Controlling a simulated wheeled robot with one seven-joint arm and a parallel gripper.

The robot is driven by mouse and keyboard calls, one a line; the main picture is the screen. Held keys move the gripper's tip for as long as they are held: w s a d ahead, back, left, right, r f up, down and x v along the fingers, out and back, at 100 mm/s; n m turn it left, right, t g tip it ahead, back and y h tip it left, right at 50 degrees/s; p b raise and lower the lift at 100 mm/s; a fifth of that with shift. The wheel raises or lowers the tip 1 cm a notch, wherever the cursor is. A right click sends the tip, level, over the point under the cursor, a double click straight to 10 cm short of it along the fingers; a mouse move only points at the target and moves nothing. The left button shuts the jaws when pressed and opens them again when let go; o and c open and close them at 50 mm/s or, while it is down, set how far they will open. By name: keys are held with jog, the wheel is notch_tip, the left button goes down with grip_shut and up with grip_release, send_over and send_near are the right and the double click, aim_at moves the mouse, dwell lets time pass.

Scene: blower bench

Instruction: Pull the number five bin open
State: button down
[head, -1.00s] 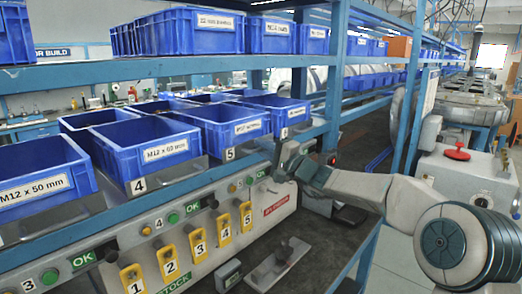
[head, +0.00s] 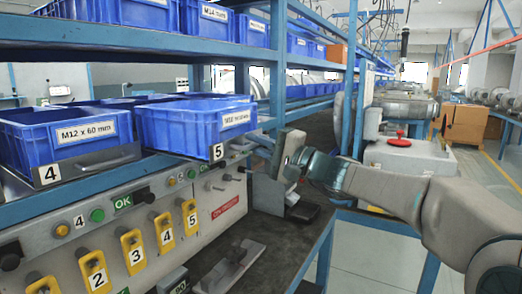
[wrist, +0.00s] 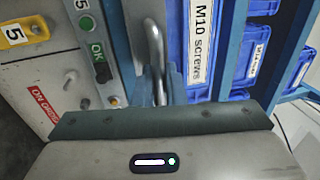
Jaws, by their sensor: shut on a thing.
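The number five bin (head: 172,124) is blue, with a white label and a plate marked 5 at its front. In the head view it stands forward of the number four bin (head: 66,142), with its side wall showing. My gripper (head: 262,146) is at the front of bin five, at its right in the picture. The wrist view shows a metal bar handle (wrist: 155,45) at my gripper (wrist: 160,98), which is shut on it. A blue bin labelled M10 screws (wrist: 202,45) is beside the handle there. The grip itself is partly hidden.
Below the bins is a panel with OK signs and numbered yellow tags (head: 132,251). A dark bench top (head: 255,240) holds a metal fixture (head: 230,270). Upper-shelf bins (head: 215,22) and a blue beam (head: 180,52) are above. Open floor shows at the lower right (head: 385,265).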

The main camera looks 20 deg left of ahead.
jog(key=shift+d, duration=0.2)
jog(key=c, duration=1.6)
grip_release()
jog(key=shift+d, duration=0.1)
jog(key=v, duration=1.3)
jog(key=shift+s+d+f+b, duration=0.15)
jog(key=shift+d+b, duration=0.15)
jog(key=shift+b, duration=0.05)
